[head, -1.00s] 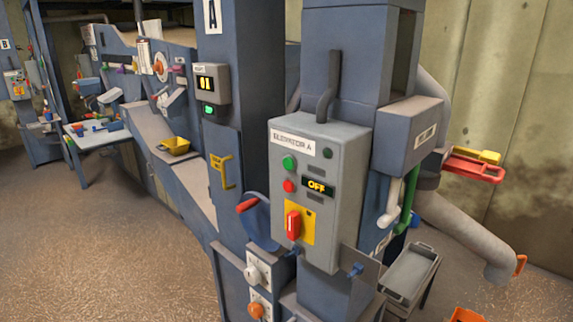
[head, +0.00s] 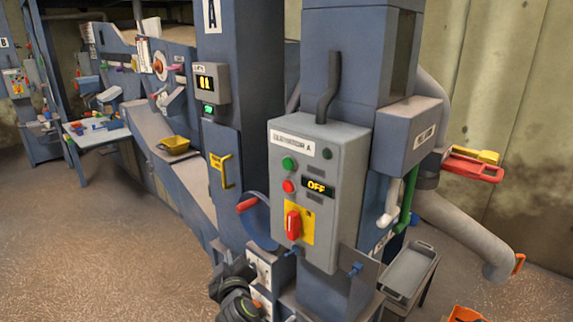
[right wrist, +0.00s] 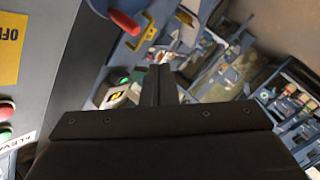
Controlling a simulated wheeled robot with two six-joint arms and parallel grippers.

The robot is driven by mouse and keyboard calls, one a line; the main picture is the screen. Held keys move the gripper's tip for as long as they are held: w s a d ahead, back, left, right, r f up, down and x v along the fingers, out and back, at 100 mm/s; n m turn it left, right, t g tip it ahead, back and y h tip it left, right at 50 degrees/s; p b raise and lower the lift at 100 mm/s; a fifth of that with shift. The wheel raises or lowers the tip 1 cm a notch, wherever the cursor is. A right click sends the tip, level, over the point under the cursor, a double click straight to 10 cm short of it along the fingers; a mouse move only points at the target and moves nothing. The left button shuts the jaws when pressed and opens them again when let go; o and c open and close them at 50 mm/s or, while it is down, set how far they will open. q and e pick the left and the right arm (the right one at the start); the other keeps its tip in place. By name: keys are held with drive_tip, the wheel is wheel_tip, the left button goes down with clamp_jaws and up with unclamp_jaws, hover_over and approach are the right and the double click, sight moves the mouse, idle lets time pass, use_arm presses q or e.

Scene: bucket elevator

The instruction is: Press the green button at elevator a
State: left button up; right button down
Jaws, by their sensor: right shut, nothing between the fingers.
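The grey elevator A control box (head: 340,180) stands at the centre of the head view. Its green button (head: 289,163) sits at the upper left of its face, above the red button (head: 288,186). A display (head: 318,187) reads OFF, and a red switch (head: 293,225) sits on a yellow plate below. My right gripper (head: 238,290) is low and left of the box, apart from the buttons. In the right wrist view its fingers (right wrist: 160,85) are shut and empty, and the green button (right wrist: 5,132) shows at the left edge. My left gripper is not in view.
A blue wheel with a red handle (head: 246,205) sticks out left of the box. A yellow handle (head: 226,171) is further left. A grey pipe (head: 470,228), red and yellow handles (head: 474,167) and a grey tray cart (head: 408,272) stand right. Open floor (head: 90,240) lies left.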

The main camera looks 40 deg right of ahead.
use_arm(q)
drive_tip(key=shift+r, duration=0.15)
use_arm(e)
drive_tip(key=s+d+r+m+h, duration=0.1)
drive_tip(key=s+r+m+h, duration=0.1)
drive_tip(key=r, duration=0.9)
drive_tip(key=s+d+r+m+t+h, duration=0.1)
drive_tip(key=s+r+m+h, duration=0.2)
drive_tip(key=r, duration=0.8)
drive_tip(key=shift+s+r+h, duration=0.3)
drive_tip(key=shift+s+h, duration=0.4)
drive_tip(key=shift+s, duration=0.2)
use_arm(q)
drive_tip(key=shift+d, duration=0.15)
use_arm(e)
drive_tip(key=shift+d, duration=0.1)
